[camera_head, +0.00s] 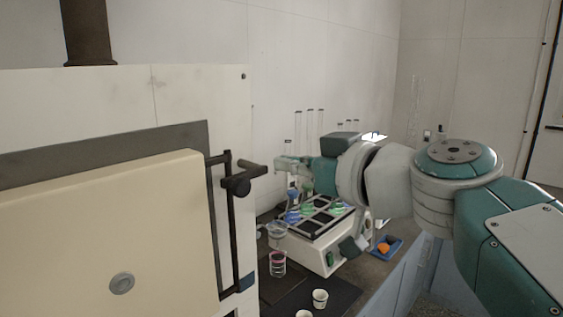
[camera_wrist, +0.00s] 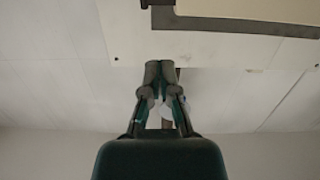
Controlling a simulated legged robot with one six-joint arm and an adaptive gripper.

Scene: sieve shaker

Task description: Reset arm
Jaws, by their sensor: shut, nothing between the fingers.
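My gripper (camera_head: 283,162) points left in the head view, raised above the bench (camera_head: 355,275). Its fingertips are near the black handle of the cream-coloured door, to the right of it and apart from it in the picture. In the wrist view the two fingers of my gripper (camera_wrist: 160,68) meet at their tips, with nothing held between them. The sieve shaker cannot be made out for certain.
A shaker-like box with coloured flasks (camera_head: 312,232) stands below my gripper. Cups (camera_head: 320,298), a beaker (camera_head: 277,263) and a blue tray (camera_head: 388,247) are on the bench. The cream door (camera_head: 110,235) with its black handle (camera_head: 237,186) fills the left.

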